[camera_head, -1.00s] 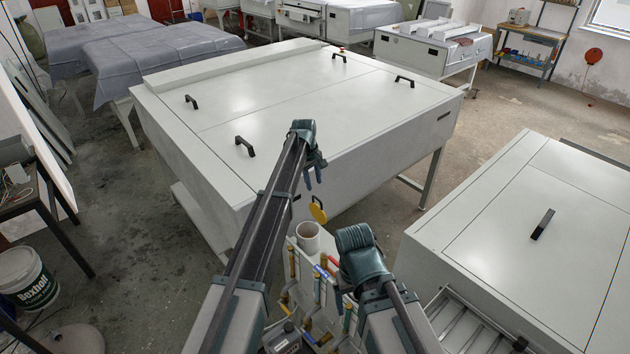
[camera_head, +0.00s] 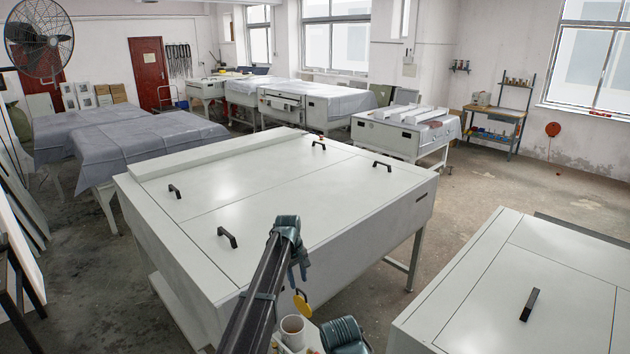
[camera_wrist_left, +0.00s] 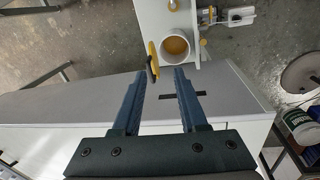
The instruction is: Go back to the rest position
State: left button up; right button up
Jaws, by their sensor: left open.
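My left arm reaches up from the bottom of the head view, and its gripper (camera_head: 299,268) hangs down beside the front edge of the large white plate processor (camera_head: 250,200). In the left wrist view my left gripper (camera_wrist_left: 159,72) has its two blue fingers apart with nothing held between them.
A white cup-like holder (camera_head: 292,330) is close to the left gripper. A second white machine (camera_head: 530,290) with a black handle stands at the right. Covered tables (camera_head: 150,145) stand at the back left. Open floor (camera_head: 470,190) lies behind the right machine.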

pick_arm(q)
jog(key=s+f+m+b, duration=0.3)
jog(key=s+f+b, duration=0.1)
jog(key=s, duration=0.9)
jog(key=s+d+f+m+g+y+b, duration=0.1)
jog(key=s+f+m+b, duration=0.3)
jog(key=s, duration=0.9)
jog(key=s+f+m+y+b, duration=0.1)
jog(key=s+f+m+b, duration=0.3)
jog(key=s, duration=0.9)
notch_tip(320, 180, down, 4)
jog(key=shift+s+d+r+b, duration=0.25)
jog(key=shift+s+b, duration=0.1)
jog(key=shift+b, duration=0.6)
